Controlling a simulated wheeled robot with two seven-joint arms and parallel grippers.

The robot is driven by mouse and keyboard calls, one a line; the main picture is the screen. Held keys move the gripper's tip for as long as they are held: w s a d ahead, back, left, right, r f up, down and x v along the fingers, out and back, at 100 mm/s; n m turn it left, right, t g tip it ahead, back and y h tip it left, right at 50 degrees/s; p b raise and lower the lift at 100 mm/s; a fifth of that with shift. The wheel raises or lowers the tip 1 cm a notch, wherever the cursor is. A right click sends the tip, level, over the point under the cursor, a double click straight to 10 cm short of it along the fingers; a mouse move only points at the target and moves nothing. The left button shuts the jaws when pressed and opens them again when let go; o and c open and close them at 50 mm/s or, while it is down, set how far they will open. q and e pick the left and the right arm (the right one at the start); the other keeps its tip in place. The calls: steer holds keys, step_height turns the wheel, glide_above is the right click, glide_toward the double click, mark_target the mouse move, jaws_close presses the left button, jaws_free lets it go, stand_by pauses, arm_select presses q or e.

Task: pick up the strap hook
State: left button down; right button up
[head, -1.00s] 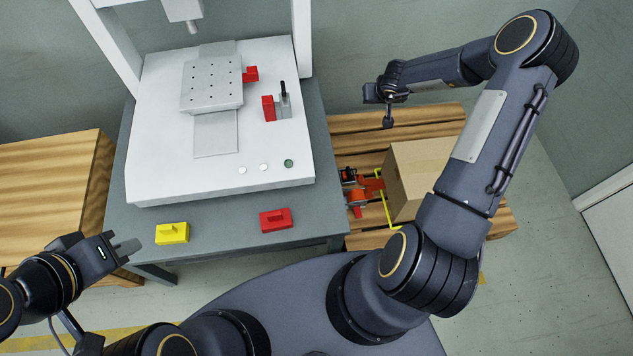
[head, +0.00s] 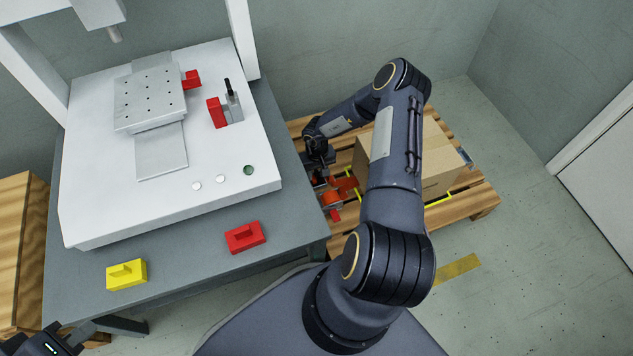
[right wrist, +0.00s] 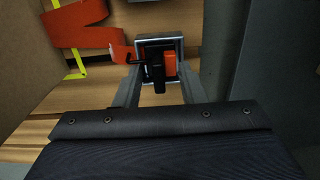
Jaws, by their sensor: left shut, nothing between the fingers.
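In the right wrist view, a small black hook-like piece (right wrist: 131,58) sits at the end of the orange strap (right wrist: 85,33). Beside it is a grey-framed fitting (right wrist: 160,42) with black and orange parts; which part is the strap hook is hard to tell. My right gripper (right wrist: 159,76) is open, its fingers either side of the fitting's near end, with no clear grip. In the head view my right gripper (head: 320,160) is low over the pallet, and its fingertips are hard to make out. My left gripper (head: 82,334) is shut and empty at the lower left.
A cardboard box (head: 445,160) stands on the wooden pallet (head: 482,193), with a yellow strap (head: 438,200) beside it. The grey table (head: 190,262) carries the white gantry machine (head: 95,190), a red block (head: 245,237) and a yellow block (head: 127,274).

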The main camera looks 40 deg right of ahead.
steer(key=shift+f, duration=0.65)
steer(key=shift+d, duration=0.1)
steer(key=shift+c, duration=0.3)
jaws_close()
steer(key=shift+r, duration=0.1)
